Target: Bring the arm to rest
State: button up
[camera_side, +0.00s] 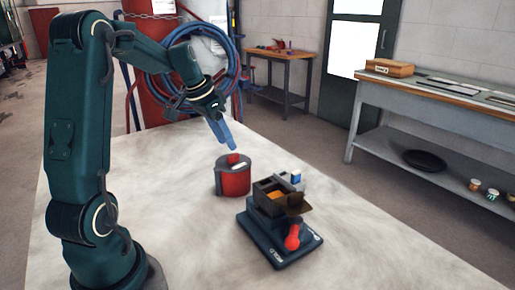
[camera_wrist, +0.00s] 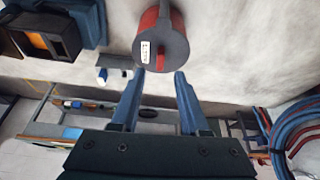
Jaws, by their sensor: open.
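The red canister (camera_side: 233,182) has a dark lid with a red handle and stands upright on the pale table (camera_side: 180,220).
A dark blue device (camera_side: 280,245) with an open box (camera_side: 268,193) and a red knob (camera_side: 292,238) stands right of the canister. A workbench (camera_side: 440,85) is at right. The front left of the table is clear.

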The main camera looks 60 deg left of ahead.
jog(key=s+d+r+m+t, duration=0.2)
jog(key=d+r+m, duration=0.35)
jog(key=d, duration=0.95)
jog(key=s+d+f+n, duration=0.1)
jog(key=s+d+n, duration=0.1)
jog(key=s, duration=0.4)
jog(key=s+d+f+n+g, duration=0.1)
jog(key=s+d+f+n, duration=0.1)
jog(key=s+d, duration=0.2)
jog(key=s, duration=0.2)
jog(key=shift+s, duration=0.35)
